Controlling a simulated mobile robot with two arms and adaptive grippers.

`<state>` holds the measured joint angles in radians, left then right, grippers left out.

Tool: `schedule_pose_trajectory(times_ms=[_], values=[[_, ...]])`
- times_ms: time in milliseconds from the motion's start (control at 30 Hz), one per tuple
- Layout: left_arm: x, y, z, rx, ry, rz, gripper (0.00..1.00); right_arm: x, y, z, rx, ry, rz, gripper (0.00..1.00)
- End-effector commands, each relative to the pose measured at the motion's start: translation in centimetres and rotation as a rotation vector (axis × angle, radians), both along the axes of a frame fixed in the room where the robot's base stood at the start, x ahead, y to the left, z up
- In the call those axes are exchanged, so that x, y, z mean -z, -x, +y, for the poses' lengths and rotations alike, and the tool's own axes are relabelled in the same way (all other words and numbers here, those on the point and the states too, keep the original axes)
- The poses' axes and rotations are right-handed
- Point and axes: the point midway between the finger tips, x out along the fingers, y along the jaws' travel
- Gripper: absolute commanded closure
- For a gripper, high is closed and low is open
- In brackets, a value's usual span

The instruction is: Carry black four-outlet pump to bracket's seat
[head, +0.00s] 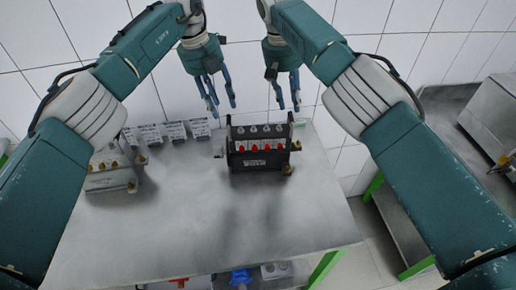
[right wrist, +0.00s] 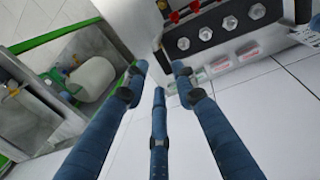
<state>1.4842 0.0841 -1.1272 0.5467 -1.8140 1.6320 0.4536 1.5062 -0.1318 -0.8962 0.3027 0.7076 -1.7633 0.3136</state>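The black four-outlet pump (head: 258,158) stands upright on the grey table (head: 230,225), with red parts along its front and grey round caps on top. It also shows at the top of the right wrist view (right wrist: 215,27). My left gripper (head: 219,108) is above and left of the pump, blue fingers apart and empty. My right gripper (head: 288,107) is above and right of the pump, also open and empty; its spread fingers show in the right wrist view (right wrist: 161,76). Neither gripper visibly touches the pump. I cannot clearly make out a bracket's seat.
A grey metal pump unit (head: 112,175) with brass fittings stands at the table's left. Several small grey blocks (head: 174,131) line the back left. The table's front and right are clear. A second bench (head: 425,235) stands at right. A blue part (head: 240,277) shows below the front edge.

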Motion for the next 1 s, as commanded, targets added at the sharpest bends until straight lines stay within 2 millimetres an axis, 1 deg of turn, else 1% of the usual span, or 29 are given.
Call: schedule_pose_trajectory(times_ms=[33, 200, 300, 400, 567, 833, 867, 900, 967, 1000], values=[[1.1, 0.1, -0.3, 0.001, 0.0, 0.004, 0.6, 1.1, 0.0, -0.3, 0.001, 0.001, 0.002, 0.73], [4.1, 0.1, -0.8, 0.001, 0.0, 0.003, 0.6, 4.1, 0.0, -0.9, 0.001, 0.001, 0.002, 0.73], [5.5, 0.1, -1.2, 0.001, 0.001, 0.004, 0.6, 5.4, 0.0, -1.1, 0.001, 0.002, 0.001, 0.73], [6.5, 0.0, -1.3, -0.001, 0.001, 0.001, 0.6, 6.5, 0.0, -1.3, 0.001, 0.001, 0.001, 0.73], [7.3, 0.0, -1.5, 0.001, 0.0, 0.001, 0.6, 7.3, -0.1, -1.4, 0.0, 0.0, -0.001, 0.73], [7.4, 0.0, -1.5, 0.001, 0.0, 0.0, 0.6, 7.4, -0.1, -1.5, 0.001, 0.0, -0.001, 0.73], [7.4, 0.0, -1.5, 0.001, 0.0, 0.0, 0.62, 7.4, -0.1, -1.5, 0.001, 0.0, -0.001, 0.74], [7.4, 0.0, -1.5, 0.001, 0.0, 0.0, 0.7, 7.4, -0.1, -1.5, 0.001, 0.0, -0.001, 0.82], [7.4, 0.0, -1.5, 0.0, 0.0, 0.0, 0.82, 7.3, -0.1, -1.5, 0.001, 0.0, -0.001, 0.94], [7.4, 0.0, -1.5, 0.0, 0.0, 0.0, 0.9, 7.4, -0.1, -1.4, 0.001, 0.0, -0.001, 1.0]])
